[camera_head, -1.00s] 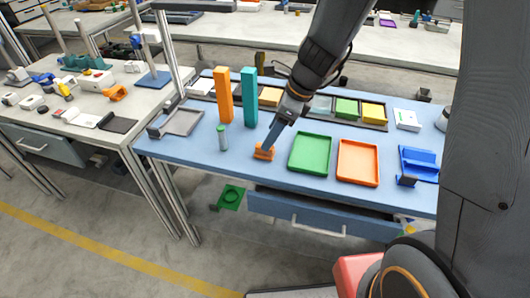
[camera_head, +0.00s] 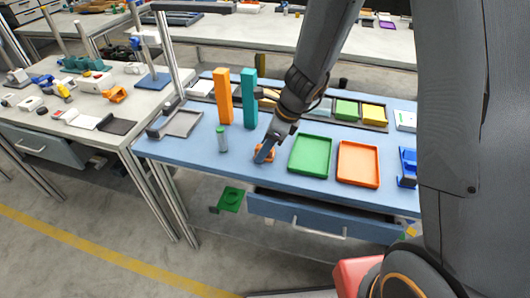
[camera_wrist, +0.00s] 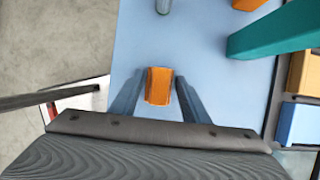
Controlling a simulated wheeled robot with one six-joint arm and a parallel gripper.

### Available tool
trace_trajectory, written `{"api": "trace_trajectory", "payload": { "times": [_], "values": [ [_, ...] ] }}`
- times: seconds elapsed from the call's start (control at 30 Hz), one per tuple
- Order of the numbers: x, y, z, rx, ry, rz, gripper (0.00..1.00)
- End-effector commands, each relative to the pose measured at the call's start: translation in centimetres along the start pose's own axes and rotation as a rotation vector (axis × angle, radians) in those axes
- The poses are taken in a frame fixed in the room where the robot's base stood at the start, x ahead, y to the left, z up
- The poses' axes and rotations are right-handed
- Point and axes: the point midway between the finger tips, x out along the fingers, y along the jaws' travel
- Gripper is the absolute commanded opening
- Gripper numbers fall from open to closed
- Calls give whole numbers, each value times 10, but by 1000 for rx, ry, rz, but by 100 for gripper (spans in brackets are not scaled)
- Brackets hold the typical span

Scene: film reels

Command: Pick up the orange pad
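The orange pad (camera_wrist: 158,86) is a small block lying on the blue table top, near the front edge. In the wrist view my gripper (camera_wrist: 157,92) is open, with one dark finger on the left and one on the right of the pad. A gap shows between the pad and each finger, and the pad does not look clamped.
A green tray (camera_head: 310,156) and an orange tray (camera_head: 358,164) lie right of the pad. A green-capped cylinder (camera_head: 222,139), an orange pillar (camera_head: 222,96) and a teal pillar (camera_head: 249,98) stand left and behind. A grey tray (camera_head: 182,123) lies far left.

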Motion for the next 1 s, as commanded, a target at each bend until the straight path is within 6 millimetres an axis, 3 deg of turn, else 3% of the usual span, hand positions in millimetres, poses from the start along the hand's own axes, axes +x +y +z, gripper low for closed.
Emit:
{"api": "trace_trajectory", "payload": {
  "times": [0.03, 0.17, 0.47, 1.0],
  "values": [
    [0, 0, 0, 0, 0, 0, 33],
    [0, 0, 0, 0, 0, 0, 12],
    [-5, 0, 2, 0, -1, -1, 12],
    [-85, -1, 36, -2, -2, -2, 12]
  ]
}}
